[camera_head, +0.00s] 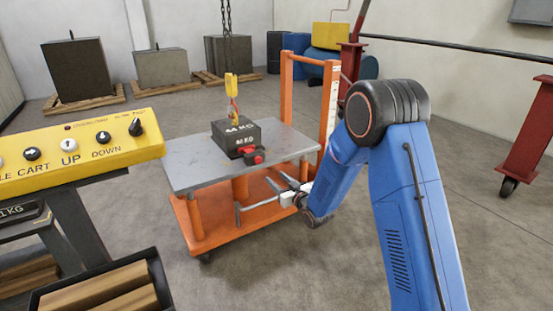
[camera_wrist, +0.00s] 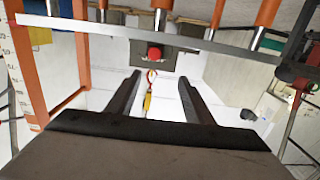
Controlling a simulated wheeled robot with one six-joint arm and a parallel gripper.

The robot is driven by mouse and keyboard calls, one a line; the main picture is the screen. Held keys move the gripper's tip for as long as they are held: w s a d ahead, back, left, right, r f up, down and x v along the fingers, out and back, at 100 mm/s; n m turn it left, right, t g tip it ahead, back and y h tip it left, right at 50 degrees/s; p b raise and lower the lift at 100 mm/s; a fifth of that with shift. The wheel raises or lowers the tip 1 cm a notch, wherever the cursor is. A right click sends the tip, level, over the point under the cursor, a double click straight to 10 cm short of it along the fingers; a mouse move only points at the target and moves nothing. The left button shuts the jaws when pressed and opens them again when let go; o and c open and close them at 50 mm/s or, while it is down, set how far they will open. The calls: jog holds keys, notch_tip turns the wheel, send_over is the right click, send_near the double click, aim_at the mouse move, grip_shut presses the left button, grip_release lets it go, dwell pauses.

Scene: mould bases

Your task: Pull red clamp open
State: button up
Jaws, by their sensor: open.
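The red clamp (camera_head: 254,156) is at the lower front of a black weight block (camera_head: 237,136) marked 44 KG on the grey cart top. A yellow hook (camera_head: 231,86) on a chain is above the block. My gripper (camera_head: 257,198) is at the cart's front side, lower than the tabletop and apart from the clamp. In the wrist view, which looks upside down, my gripper (camera_wrist: 159,76) has its two dark fingers spread with nothing between them held. The clamp (camera_wrist: 155,53) shows as a red spot beyond the fingertips, and the yellow hook (camera_wrist: 147,101) appears between them.
The orange cart frame (camera_head: 283,75) rises at the right rear. A yellow control panel (camera_head: 90,146) stands at left. Grey blocks on pallets are behind; floor around the cart is mostly clear.

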jog(key=d+f, duration=0.1)
send_near(259, 160)
jog(key=x, duration=0.8)
jog(key=shift+f, duration=0.15)
